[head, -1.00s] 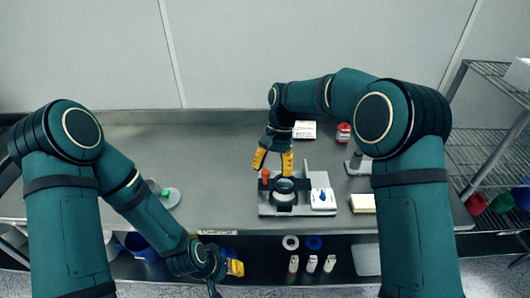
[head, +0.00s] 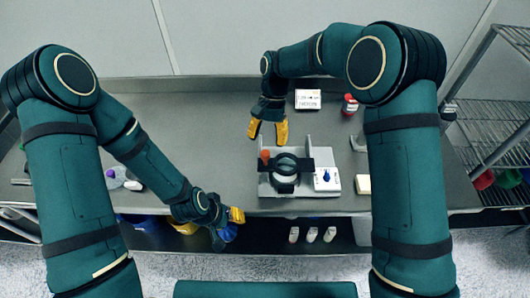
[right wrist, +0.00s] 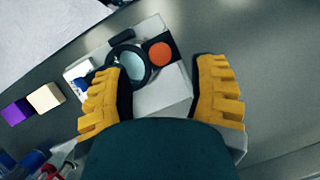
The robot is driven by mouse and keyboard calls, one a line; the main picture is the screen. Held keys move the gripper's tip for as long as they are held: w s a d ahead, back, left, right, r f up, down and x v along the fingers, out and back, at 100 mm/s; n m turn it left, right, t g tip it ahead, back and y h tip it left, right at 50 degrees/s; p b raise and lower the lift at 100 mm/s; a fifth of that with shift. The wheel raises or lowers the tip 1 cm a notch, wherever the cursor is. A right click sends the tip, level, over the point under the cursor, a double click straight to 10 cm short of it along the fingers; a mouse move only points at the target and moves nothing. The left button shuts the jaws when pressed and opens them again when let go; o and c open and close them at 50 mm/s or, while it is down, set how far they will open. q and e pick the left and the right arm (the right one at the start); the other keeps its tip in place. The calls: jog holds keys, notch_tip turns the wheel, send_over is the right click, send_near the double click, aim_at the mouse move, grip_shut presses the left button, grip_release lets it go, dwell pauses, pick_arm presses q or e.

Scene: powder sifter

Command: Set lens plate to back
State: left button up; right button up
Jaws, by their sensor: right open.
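The sifter device (head: 330,166) stands on the table near its front edge, with a grey base, an orange knob (head: 265,155) and a white panel with a blue knob (head: 326,176). A black ring-shaped plate around a pale lens (head: 286,163) sits in its middle; the right wrist view also shows this lens (right wrist: 132,68). My right gripper (head: 268,132) is open and empty, above and behind the device's left part, apart from the plate in the head view. In the right wrist view its fingers (right wrist: 160,80) are spread wide. My left gripper (head: 237,215) is low at the table's front edge; its jaw opening is unclear.
A white labelled box (head: 308,98) and a red-and-white jar (head: 350,104) stand behind the device. A pale yellow block (head: 363,184) lies to its right. Several small bottles (head: 311,235) are below the front edge. The table's left middle is mostly clear.

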aim_at(265, 152)
jog(key=x, duration=0.5)
jog(key=shift+s+f, duration=0.1)
jog(key=shift+f, duration=0.2)
jog(key=shift+o, duration=0.2)
grip_shut()
